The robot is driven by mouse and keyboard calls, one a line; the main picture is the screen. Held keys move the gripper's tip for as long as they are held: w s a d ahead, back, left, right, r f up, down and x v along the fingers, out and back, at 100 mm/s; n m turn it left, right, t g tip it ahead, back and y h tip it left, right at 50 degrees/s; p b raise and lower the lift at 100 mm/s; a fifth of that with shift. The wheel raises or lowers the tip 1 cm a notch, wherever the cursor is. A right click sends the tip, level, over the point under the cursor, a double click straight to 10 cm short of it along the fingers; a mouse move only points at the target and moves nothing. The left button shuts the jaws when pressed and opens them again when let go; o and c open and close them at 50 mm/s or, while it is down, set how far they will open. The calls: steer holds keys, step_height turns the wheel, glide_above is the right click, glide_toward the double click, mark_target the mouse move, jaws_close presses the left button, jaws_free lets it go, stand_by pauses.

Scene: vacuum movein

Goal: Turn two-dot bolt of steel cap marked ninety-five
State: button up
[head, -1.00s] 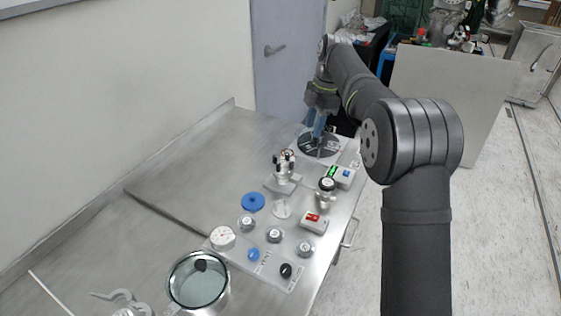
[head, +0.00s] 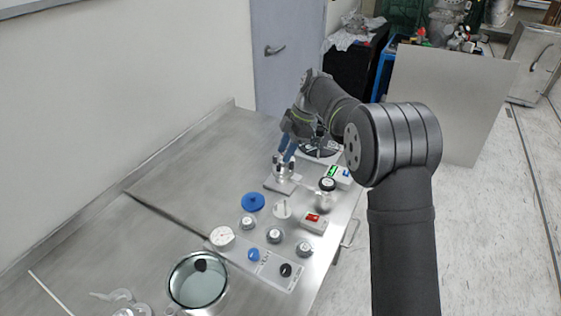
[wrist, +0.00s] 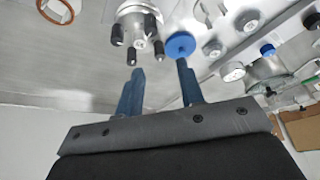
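A steel cap (wrist: 136,22) with several black-ended bolts around its rim shows in the wrist view, just beyond my fingertips. A white label with dark marks is on its middle; I cannot read the number or bolt dots. In the head view the steel fitting (head: 284,171) stands on a grey block, partly hidden by my gripper (head: 287,160). In the wrist view my gripper (wrist: 160,66) has its two blue fingers apart with nothing between them. One bolt (wrist: 160,47) appears between and beyond the tips; I cannot tell any contact.
A blue disc (head: 253,202) lies in front of the fitting, and a black-topped valve (head: 326,190) stands to its right. Several steel knobs, a white gauge (head: 222,238) and a red-switch box (head: 313,222) are nearer. A glass-topped pot (head: 198,281) stands at front. The steel table is clear at left.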

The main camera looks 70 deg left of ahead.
mark_target(279, 164)
steer(key=shift+x, duration=2.3)
jaws_close()
